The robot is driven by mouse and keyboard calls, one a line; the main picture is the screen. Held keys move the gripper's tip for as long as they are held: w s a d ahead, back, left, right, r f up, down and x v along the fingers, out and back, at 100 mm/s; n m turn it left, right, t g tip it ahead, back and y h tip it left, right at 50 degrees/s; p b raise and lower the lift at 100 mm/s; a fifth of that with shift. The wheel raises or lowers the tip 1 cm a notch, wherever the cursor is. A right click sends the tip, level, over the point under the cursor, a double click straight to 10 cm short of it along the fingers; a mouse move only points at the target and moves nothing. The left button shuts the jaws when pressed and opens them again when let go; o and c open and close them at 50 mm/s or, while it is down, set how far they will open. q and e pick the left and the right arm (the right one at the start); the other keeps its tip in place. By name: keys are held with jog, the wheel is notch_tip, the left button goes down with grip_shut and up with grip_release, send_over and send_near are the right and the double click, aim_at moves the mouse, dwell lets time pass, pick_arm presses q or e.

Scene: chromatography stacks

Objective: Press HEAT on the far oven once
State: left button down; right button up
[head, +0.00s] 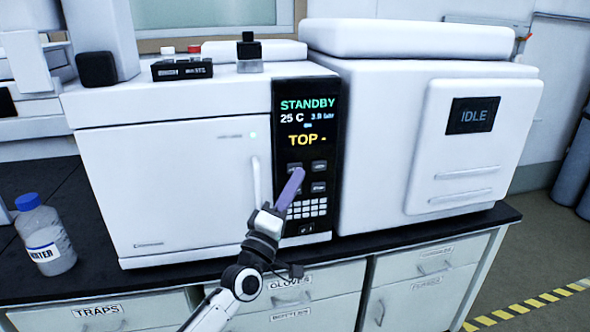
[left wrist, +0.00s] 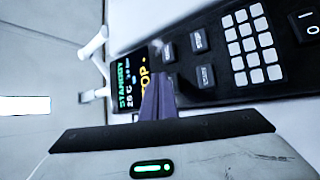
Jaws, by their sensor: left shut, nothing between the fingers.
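The white oven (head: 165,185) has a dark control panel (head: 284,125) reading STANDBY, 25 C and TOP. Its panel also shows in the left wrist view (left wrist: 222,92). My left gripper (head: 297,172) is shut and empty, its purple fingers pointing up at the panel. Its tips are at the upper-left button (head: 293,167), which they partly cover; I cannot read its label or tell whether they touch it. In the left wrist view, the fingertips (left wrist: 158,78) overlap the display's edge, beside several small buttons, with one labelled STOP (left wrist: 198,40). My right gripper is not in view.
A white instrument (head: 380,150) with an IDLE screen (head: 473,116) stands at right. A keypad (head: 307,208) and power switch (left wrist: 309,25) lie below the buttons. The oven's door handle (head: 256,180) projects left of the panel. A bottle (head: 45,240) stands at left.

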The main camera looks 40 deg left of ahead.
pick_arm(q)
jog(key=shift+a, duration=0.1)
dwell(0.7)
jog(key=shift+w+a, duration=0.2)
jog(key=shift+w, duration=0.05)
jog(key=shift+w+a+b, duration=0.3)
jog(key=shift+a+b, duration=0.05)
jog(key=shift+b, duration=0.1)
dwell(0.7)
jog(key=shift+s+d, duration=0.1)
jog(key=shift+s+d+p, duration=0.5)
jog(key=shift+d+p, duration=0.05)
dwell(0.3)
jog(key=s+d+p, duration=0.2)
jog(key=s+d, duration=0.1)
jog(key=shift+s+d, duration=0.1)
jog(key=shift+d, duration=0.3)
